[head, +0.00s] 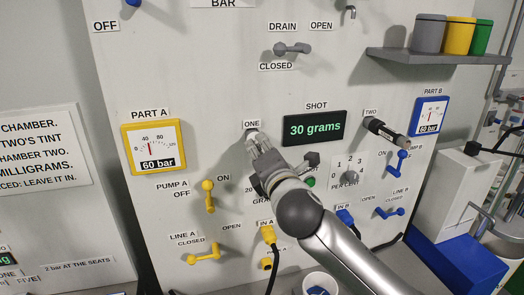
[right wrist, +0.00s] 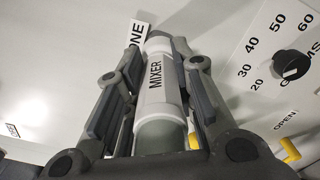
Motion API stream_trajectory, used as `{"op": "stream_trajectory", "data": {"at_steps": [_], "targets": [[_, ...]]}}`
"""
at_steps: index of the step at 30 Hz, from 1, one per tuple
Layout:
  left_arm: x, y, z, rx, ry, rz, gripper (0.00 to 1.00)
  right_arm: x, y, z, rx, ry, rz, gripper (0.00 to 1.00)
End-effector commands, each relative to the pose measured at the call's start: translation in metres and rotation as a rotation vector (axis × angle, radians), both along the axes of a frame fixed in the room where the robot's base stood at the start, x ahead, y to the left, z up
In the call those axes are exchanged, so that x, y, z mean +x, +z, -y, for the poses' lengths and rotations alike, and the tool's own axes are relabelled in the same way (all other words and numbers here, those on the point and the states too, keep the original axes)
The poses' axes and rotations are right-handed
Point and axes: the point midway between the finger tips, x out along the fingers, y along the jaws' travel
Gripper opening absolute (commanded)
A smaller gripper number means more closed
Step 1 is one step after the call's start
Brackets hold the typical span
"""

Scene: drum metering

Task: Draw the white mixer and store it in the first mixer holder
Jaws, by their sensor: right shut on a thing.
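The white mixer (right wrist: 158,85), a white and grey cylinder lettered MIXER, lies between the fingers of my right gripper (right wrist: 155,95) in the right wrist view. In the head view the right gripper (head: 262,152) is at the panel just below the ONE label (head: 251,124), shut on the mixer, whose pale end (head: 252,135) shows past the fingers. The mixer's far end points at the panel; I cannot tell whether it is still seated there. A dark mixer-like cylinder (head: 388,132) sticks out below the TWO label (head: 370,112). My left gripper is out of view. No mixer holder can be made out.
The SHOT display (head: 314,127) reads 30 grams. A yellow handle (head: 208,195) and a yellow plug with cable (head: 268,235) stick out near my right arm. A shelf (head: 425,57) with grey, yellow and green cups is at upper right. A white cup (head: 319,284) stands below.

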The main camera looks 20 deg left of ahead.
Motion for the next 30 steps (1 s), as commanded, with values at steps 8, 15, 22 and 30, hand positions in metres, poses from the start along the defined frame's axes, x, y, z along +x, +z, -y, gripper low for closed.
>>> {"op": "stream_trajectory", "data": {"at_steps": [8,15,22,30], "targets": [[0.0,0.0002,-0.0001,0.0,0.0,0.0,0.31,0.0017,0.0015,-0.0008,0.0,0.0,0.002,0.0],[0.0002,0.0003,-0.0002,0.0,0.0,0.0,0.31,0.0017,0.0019,-0.0006,0.001,0.0,0.004,0.43],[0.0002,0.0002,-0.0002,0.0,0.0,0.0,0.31,0.0016,0.0011,-0.0006,0.001,0.0,0.001,0.49],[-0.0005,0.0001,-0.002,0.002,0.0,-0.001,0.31,-0.0033,0.0002,0.0029,0.0,-0.001,0.0,0.49]]}}
